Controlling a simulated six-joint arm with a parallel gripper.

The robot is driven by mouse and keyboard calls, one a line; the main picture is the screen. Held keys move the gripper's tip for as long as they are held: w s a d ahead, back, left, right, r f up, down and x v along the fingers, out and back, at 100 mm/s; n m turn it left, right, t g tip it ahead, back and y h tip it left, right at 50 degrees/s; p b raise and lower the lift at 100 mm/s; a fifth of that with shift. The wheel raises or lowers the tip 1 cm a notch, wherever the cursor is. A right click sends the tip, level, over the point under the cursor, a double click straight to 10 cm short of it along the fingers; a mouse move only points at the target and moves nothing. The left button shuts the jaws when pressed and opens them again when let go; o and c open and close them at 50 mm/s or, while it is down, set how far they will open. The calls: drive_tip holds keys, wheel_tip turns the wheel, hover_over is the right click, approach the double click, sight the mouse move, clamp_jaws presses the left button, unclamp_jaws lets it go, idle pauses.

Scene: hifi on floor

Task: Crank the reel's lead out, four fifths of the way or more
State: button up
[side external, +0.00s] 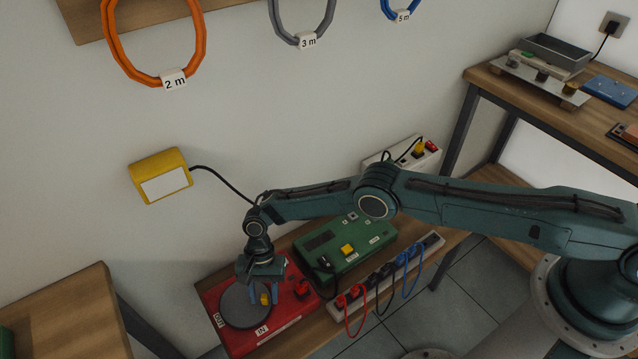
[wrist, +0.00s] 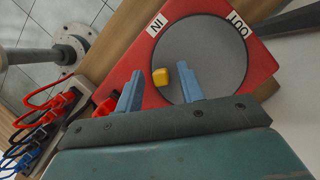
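The reel is a red box (wrist: 262,68) with a grey disc (wrist: 205,48) on top; it also shows in the side external view (side external: 285,322). Labels on it read "OUT" (wrist: 238,24) and "IN" (wrist: 157,25). A yellow crank knob (wrist: 160,77) stands near the disc's edge, by the "IN" side, and shows in the side external view (side external: 265,298). My gripper (wrist: 158,84) is over the disc, its two blue fingers apart. The knob lies around the gap between the fingertips, with space visible on both sides. The lead itself is not clearly visible.
A red plug (side external: 301,288) sits at the reel's corner. A green box (side external: 345,243) and a white power strip (side external: 432,240) with red, black and blue plugs are close by. A yellow wall box (side external: 160,176) has a black cable running behind my arm. Coiled cables hang above.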

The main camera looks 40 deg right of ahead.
drive_tip(key=v, duration=1.3)
drive_tip(key=shift+a, duration=0.1)
drive_tip(key=s+a+t+h, duration=0.1)
drive_tip(key=s+a+t, duration=0.1)
drive_tip(key=s, duration=0.1)
drive_tip(key=s+a+t+h, duration=0.1)
drive_tip(key=shift+s+r+t+h, duration=0.15)
drive_tip(key=shift+r+t+h, duration=0.15)
drive_tip(key=shift+r, duration=0.1)
drive_tip(key=shift+f, duration=0.15)
idle(0.3)
drive_tip(key=shift+f, duration=6.75)
clamp_jaws()
